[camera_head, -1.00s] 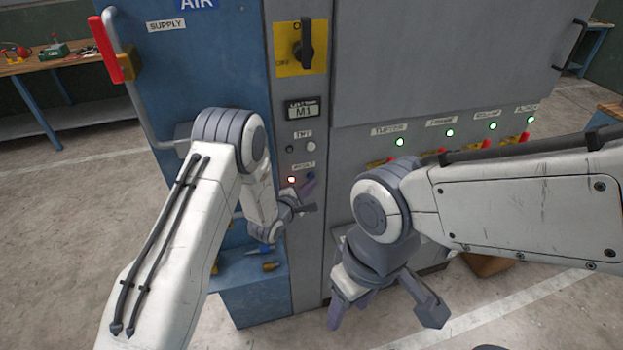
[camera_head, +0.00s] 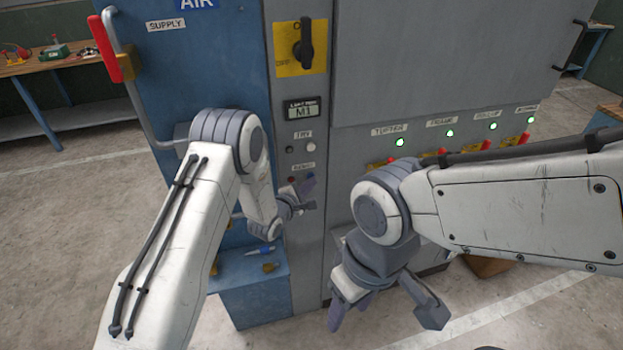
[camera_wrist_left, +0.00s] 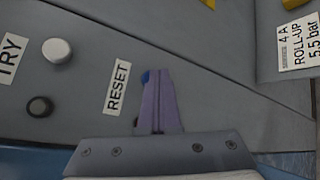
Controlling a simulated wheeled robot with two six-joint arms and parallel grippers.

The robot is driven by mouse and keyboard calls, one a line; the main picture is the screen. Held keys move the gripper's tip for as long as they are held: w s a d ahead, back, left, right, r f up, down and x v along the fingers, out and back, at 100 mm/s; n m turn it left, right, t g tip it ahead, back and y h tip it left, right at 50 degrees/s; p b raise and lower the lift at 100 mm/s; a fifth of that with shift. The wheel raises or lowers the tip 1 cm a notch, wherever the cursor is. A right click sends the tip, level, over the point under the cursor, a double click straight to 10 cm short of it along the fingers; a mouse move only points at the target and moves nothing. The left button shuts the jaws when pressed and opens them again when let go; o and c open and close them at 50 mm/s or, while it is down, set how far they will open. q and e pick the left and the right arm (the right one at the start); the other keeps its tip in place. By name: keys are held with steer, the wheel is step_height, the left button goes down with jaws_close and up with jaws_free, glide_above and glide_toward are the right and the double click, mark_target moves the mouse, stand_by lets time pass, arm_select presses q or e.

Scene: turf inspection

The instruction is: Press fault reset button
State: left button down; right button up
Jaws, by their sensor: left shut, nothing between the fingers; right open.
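The RESET label (camera_head: 303,165) is on the grey panel strip, and it also shows in the left wrist view (camera_wrist_left: 117,88). A blue button (camera_wrist_left: 145,76) beside it is mostly hidden behind my left fingers. A small red lamp (camera_head: 291,180) to the left of the fingers looks unlit; only a sliver of it (camera_wrist_left: 136,122) shows in the wrist view. My left gripper (camera_head: 306,186) is shut and empty, with its tips (camera_wrist_left: 157,72) at the blue button. Contact cannot be told for certain. My right gripper (camera_head: 380,317) is open and empty, low in front of the cabinet.
Above are the TRY white button (camera_head: 311,146) with a dark lamp, a display reading M1 (camera_head: 302,112) and a black rotary switch (camera_head: 304,43). Several green lamps (camera_head: 400,142) glow at right above red handles. A blue box (camera_head: 255,295) juts out below.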

stand_by(0.4)
arm_select(q)
steer(key=shift+s+d, duration=0.25)
steer(key=shift+s, duration=0.55)
steer(key=s, duration=0.1)
steer(key=s+d, duration=0.1)
steer(key=s, duration=0.2)
steer(key=shift+s+d, duration=0.25)
steer(key=shift+s, duration=0.1)
stand_by(0.5)
